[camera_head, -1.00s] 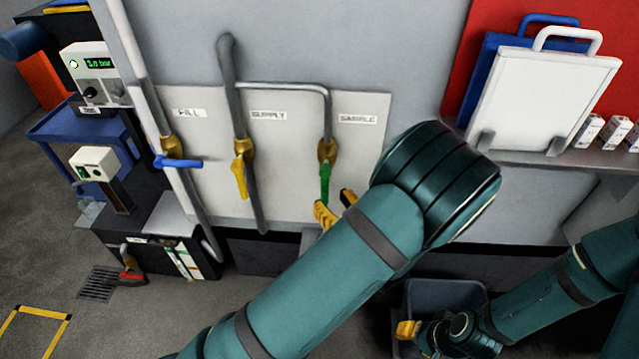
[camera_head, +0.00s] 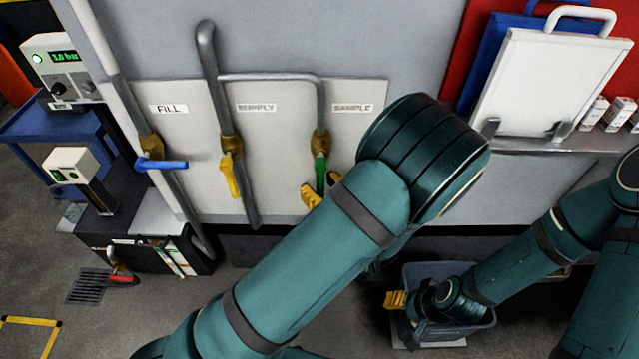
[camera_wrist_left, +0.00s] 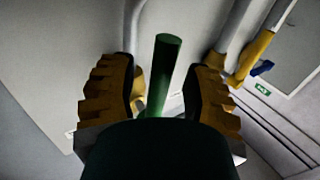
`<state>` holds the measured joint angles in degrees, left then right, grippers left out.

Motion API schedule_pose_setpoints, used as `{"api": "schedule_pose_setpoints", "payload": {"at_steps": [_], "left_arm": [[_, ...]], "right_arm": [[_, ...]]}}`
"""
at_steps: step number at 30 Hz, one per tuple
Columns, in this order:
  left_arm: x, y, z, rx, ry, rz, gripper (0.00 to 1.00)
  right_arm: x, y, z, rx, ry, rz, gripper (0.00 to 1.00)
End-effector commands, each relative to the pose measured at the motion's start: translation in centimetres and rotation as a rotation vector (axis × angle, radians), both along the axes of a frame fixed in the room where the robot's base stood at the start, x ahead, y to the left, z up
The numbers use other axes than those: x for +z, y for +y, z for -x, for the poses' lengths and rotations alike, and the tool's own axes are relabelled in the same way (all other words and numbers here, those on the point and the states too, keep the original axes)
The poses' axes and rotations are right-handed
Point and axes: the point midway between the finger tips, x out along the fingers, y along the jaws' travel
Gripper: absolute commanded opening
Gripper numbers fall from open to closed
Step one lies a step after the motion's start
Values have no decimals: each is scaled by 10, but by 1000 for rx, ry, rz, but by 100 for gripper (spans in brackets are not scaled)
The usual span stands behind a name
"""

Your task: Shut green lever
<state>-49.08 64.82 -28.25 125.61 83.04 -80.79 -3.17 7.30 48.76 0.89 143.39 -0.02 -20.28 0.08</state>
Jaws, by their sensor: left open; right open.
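The green lever (camera_head: 320,174) hangs straight down from the brass valve under the SAMPLE label, in line with its pipe. My left gripper (camera_head: 322,187) is open at the lever's lower part, partly hidden behind my own arm. In the left wrist view the green lever (camera_wrist_left: 161,75) stands between the two open yellow fingers (camera_wrist_left: 165,98), with visible gaps on both sides. My right gripper (camera_head: 397,300) is low at the right, beside a grey bin; its yellow fingertips show and it holds nothing visible.
A yellow lever (camera_head: 229,176) hangs under SUPPLY, left of the green one. A blue lever (camera_head: 161,164) under FILL points sideways. A shelf (camera_head: 530,146) with a white board (camera_head: 545,85) is at the right. The grey bin (camera_head: 440,275) stands below.

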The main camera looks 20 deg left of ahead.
Motion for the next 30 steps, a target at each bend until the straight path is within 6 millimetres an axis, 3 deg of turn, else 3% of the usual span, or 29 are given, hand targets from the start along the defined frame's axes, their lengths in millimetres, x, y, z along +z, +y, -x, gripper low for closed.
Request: {"api": "schedule_pose_setpoints", "payload": {"at_steps": [2, 5, 6, 7, 20, 30], "left_arm": [[0, 0, 0, 0, 0, 0, 49], [0, 0, 0, 0, 0, 0, 20], [0, 0, 0, 0, 0, 0, 6], [0, 0, 0, 0, 0, 0, 0], [1, -3, -1, 1, -12, 47, 0], [5, -17, -6, 2, -79, 274, 0]], "right_arm": [[0, 0, 0, 0, 0, 0, 47], [0, 0, 0, 0, 0, 0, 47], [0, 0, 0, 0, 0, 0, 47], [0, 0, 0, 0, 0, 0, 47], [2, 0, 0, 0, 1, 0, 47], [8, 0, 1, 1, 3, 0, 47]]}}
